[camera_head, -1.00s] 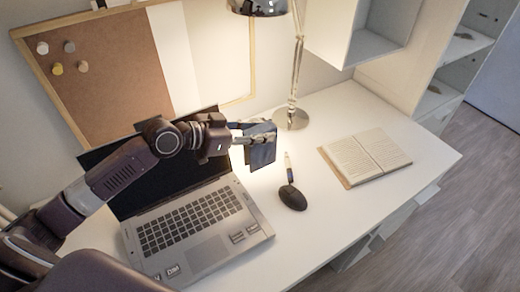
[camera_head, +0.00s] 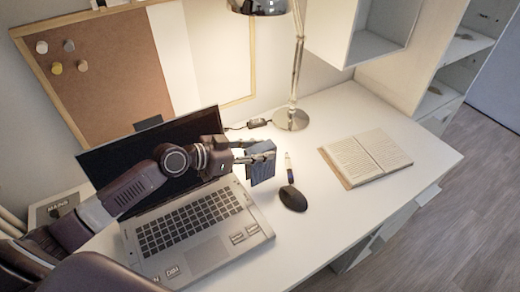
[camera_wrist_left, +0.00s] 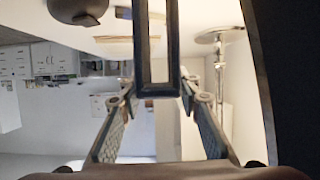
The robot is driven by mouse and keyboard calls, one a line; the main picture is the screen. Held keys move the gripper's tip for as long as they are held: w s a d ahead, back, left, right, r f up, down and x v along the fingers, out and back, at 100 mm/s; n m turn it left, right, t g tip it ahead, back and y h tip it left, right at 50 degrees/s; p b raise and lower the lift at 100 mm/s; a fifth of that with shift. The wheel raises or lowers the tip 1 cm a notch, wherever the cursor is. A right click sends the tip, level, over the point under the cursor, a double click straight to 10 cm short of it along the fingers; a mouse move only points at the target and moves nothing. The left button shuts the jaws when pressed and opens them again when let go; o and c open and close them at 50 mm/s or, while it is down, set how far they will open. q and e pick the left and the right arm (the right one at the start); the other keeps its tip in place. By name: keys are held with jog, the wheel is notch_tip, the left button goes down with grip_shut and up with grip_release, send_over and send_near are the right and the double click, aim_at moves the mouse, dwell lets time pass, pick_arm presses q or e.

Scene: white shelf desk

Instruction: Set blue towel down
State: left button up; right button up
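The blue towel (camera_head: 261,168) is folded and hangs upright over the desk, right of the laptop screen. My left gripper (camera_head: 254,150) is closed around its upper part. In the left wrist view the towel (camera_wrist_left: 141,50) shows as a dark, narrow loop with a gap inside, pinched between the two fingertips (camera_wrist_left: 159,97). I cannot tell whether its lower edge touches the desk. My right gripper is not in view.
An open laptop (camera_head: 190,222) stands at left, close under my arm. An open book (camera_head: 365,158) lies further right on the white desk (camera_head: 325,225).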

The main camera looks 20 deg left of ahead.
pick_arm(q)
jog(key=o, duration=0.3)
jog(key=shift+r, duration=0.1)
jog(key=shift+a+r, duration=0.1)
jog(key=v, duration=0.4)
jog(key=b+v, duration=0.1)
jog(key=v, duration=0.3)
jog(key=shift+s+f, duration=0.1)
jog(key=shift+f, duration=0.1)
jog(key=shift+v, duration=1.95)
jog(key=shift+r, duration=0.15)
